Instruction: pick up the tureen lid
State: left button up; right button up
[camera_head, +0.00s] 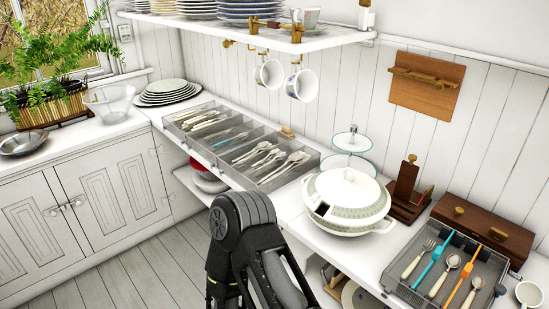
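A white tureen (345,231) with a green patterned band stands on the counter, right of the middle. Its domed white tureen lid (338,190) sits on top, with a small knob at the crown and a dark notch at the front left rim. A black arm link of mine rises from the bottom edge, left of the tureen and apart from it in the picture. No gripper fingers show, so I cannot see whether either gripper is open or shut.
A cutlery tray (446,290) and a brown wooden box (484,229) stand right of the tureen. A dark wooden holder (406,190) and a tiered stand (352,141) are close behind it. A long cutlery organizer (312,165) lies to its left. A shelf (330,38) hangs above.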

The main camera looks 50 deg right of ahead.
aim_at(352, 197)
jog(key=i+u, duration=0.2)
jog(key=i, duration=1)
jog(key=z, duration=3.8)
